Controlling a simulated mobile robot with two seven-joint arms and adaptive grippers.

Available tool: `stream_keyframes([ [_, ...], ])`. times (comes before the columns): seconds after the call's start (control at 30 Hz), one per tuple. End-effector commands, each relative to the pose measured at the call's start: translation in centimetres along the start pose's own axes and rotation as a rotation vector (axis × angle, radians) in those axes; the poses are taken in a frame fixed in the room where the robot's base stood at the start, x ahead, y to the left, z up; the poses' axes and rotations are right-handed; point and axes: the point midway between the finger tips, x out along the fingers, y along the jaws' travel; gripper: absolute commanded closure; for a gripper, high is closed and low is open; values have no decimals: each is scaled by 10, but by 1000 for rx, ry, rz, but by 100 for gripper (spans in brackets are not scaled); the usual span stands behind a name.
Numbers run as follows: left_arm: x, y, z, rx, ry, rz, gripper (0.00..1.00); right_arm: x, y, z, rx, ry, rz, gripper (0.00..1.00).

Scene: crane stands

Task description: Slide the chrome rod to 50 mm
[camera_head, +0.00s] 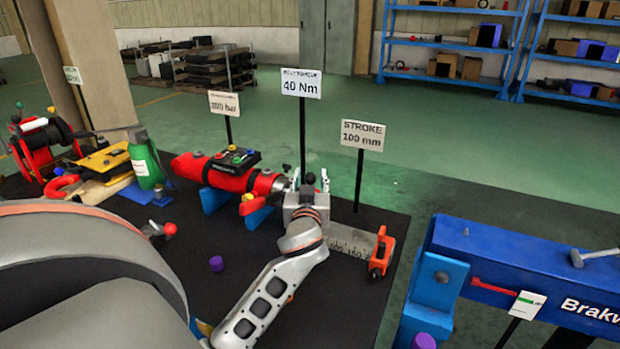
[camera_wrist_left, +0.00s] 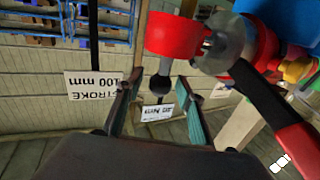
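The red cylinder (camera_head: 218,172) lies on blue supports on the black mat. A short grey metal part shows at its right end (camera_head: 281,184), beside my left gripper (camera_head: 308,181). This may be the chrome rod; my gripper hides what lies behind it. A grey scale plate (camera_head: 348,241) with a red-orange end piece (camera_head: 381,252) extends to the right. In the left wrist view, my left gripper (camera_wrist_left: 160,110) has its teal-padded fingers apart with nothing gripped. A shiny grey metal part (camera_wrist_left: 222,42) and a red round piece (camera_wrist_left: 172,34) are just beyond the fingers.
Signs on posts stand behind: "40 Nm" (camera_head: 301,84), "STROKE 100 mm" (camera_head: 361,136) and "200 bar" (camera_head: 224,104). A green bottle (camera_head: 145,163) and a reel (camera_head: 40,142) are at left. A blue beam (camera_head: 520,262) is at right. A purple piece (camera_head: 216,264) lies on the mat.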

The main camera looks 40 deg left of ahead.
Motion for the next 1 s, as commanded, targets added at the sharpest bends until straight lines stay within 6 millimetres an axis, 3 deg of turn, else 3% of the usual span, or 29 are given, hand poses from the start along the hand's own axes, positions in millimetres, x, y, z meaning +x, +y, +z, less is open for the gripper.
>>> stream_keyframes([
  [0.03,0,0,0,0,0,0,70,0,0,0,-1,-1,0,60],
  [0.13,0,0,0,0,0,0,96,0,0,1,-2,-2,-1,60],
  [0.17,0,0,0,0,0,0,100,0,0,1,-3,-2,-1,60],
  [0.37,-2,4,1,-1,-1,0,100,0,0,3,-5,-4,-1,60],
  [0.7,-19,45,4,-4,-5,6,100,3,0,11,-13,-11,0,60],
  [1.0,-20,49,1,-2,-2,5,100,3,4,3,-14,1,6,60],
])
